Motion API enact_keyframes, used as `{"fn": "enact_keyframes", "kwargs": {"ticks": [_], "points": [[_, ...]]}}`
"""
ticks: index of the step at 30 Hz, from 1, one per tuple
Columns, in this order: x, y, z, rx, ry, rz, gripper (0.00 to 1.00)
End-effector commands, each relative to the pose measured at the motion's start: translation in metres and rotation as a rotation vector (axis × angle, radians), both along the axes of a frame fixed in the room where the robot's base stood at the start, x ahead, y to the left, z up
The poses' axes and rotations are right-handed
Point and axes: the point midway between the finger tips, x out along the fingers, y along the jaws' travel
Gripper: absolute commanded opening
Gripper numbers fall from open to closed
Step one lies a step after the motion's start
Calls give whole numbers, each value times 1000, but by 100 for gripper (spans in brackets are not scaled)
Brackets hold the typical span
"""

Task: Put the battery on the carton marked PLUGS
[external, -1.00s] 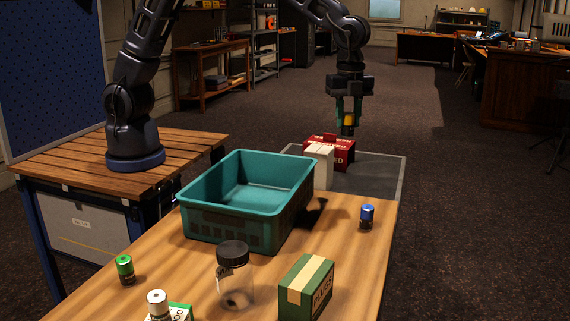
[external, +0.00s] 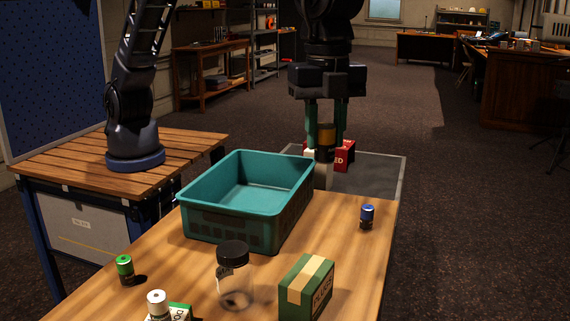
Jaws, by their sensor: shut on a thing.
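My gripper (external: 326,138) is shut on a battery (external: 325,142) with an orange-gold band and dark lower part. It holds it upright in the air, in front of the red and white boxes in this view. A green carton (external: 293,296) with a cream tape strip stands at the table's front right. Lettering on its right side looks like PLUGS but is small. The carton's top is bare. The gripper is above and well behind it.
A teal crate (external: 208,222) stands mid-table, with a clear jar (external: 235,285) in front. A red box (external: 346,156) is behind the gripper.

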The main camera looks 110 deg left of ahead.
Motion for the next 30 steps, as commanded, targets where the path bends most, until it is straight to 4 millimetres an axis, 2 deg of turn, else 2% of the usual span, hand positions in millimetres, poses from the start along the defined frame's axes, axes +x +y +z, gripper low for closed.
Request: {"fn": "enact_keyframes", "kwargs": {"ticks": [1,3,7,10,24,30], "points": [[-3,-13,3,0,0,0,3],[-7,-26,6,0,0,2,3],[-10,-39,6,0,0,6,3],[-11,-42,-3,2,2,7,3],[-11,-41,-102,3,3,7,3],[-11,-41,-137,1,2,7,3]]}}
